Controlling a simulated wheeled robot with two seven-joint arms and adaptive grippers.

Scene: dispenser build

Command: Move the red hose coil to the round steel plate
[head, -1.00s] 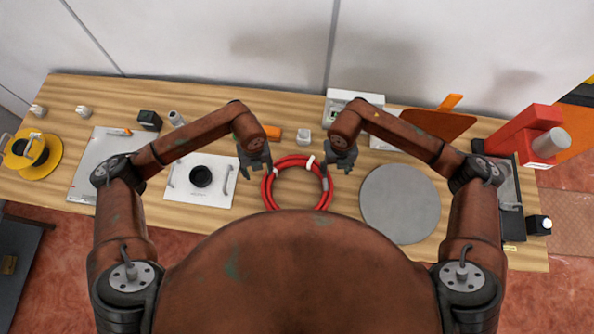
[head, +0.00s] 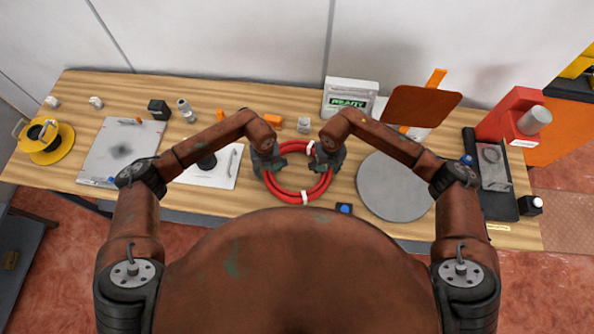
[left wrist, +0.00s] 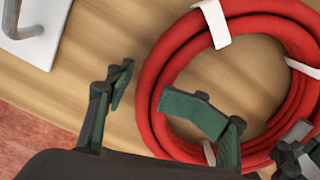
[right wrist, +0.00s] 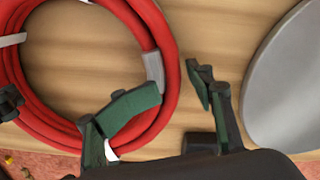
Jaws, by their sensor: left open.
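The red hose coil (head: 284,192) lies on the wooden workbench, with white bands around it. The round steel plate (head: 393,192) lies flat to its right, with nothing on it. My left gripper (head: 269,166) is open at the coil's left side. In the left wrist view its fingers (left wrist: 158,95) stand apart on either side of the hose (left wrist: 265,28). My right gripper (head: 326,160) is at the coil's right side. In the right wrist view its fingers (right wrist: 170,92) are apart, with the hose (right wrist: 140,14) between them and the plate (right wrist: 288,85) just beyond.
A white plate with a handle (head: 222,172) lies left of the coil. Behind are orange blocks (head: 272,120), a small clear block (head: 303,124) and a READY display box (head: 350,98). A brown panel (head: 420,106) stands behind the plate; a red machine (head: 510,115) is at right.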

